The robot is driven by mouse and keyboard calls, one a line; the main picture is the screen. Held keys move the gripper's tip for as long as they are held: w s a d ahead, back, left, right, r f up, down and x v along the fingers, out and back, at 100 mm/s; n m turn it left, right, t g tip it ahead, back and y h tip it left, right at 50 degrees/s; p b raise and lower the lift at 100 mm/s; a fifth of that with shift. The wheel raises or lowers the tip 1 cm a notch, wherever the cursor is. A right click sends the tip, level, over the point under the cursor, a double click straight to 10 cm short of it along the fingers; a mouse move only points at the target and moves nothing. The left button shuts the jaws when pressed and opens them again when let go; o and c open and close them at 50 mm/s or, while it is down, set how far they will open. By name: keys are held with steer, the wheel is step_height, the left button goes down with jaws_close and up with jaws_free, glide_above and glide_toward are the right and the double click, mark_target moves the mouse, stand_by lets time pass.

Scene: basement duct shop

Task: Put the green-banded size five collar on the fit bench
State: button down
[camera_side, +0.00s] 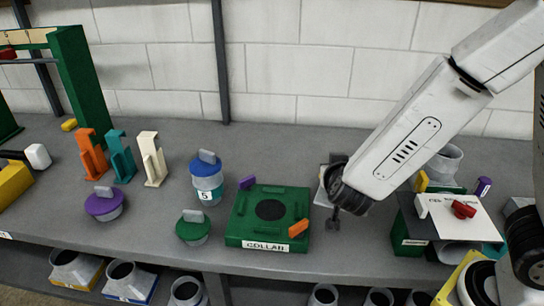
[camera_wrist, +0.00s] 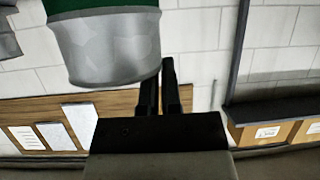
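A grey collar (camera_side: 445,163) stands at the right of the bench, behind a tilted white board, with green at its foot. A grey collar with a green band (camera_wrist: 105,45) fills the upper left of the wrist view; its size number is not visible there. I cannot tell for sure that both are the same piece. My gripper (camera_side: 334,218) is low over the bench, between the green block and the white board. In the wrist view its two dark fingers (camera_wrist: 165,80) lie close together beside the collar's edge. Contact and finger gap are unclear. I cannot identify the fit bench by a readable label.
The white board (camera_side: 465,220) carries a red knob. More grey collars (camera_side: 187,291) are on the shelf below.

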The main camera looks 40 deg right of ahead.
steer(key=shift+s+f+m+g+h, duration=0.35)
steer(key=shift+s+f+m, duration=0.15)
steer(key=shift+s, duration=0.35)
steer(key=shift+s+f+m+g+h, duration=0.4)
steer(key=shift+s+f, duration=0.1)
steer(key=shift+s, duration=0.3)
steer(key=shift+f, duration=2.9)
steer(key=shift+f, duration=0.15)
steer(key=shift+f, duration=1.95)
steer(key=shift+f, duration=0.1)
steer(key=c, duration=0.8)
jaws_free()
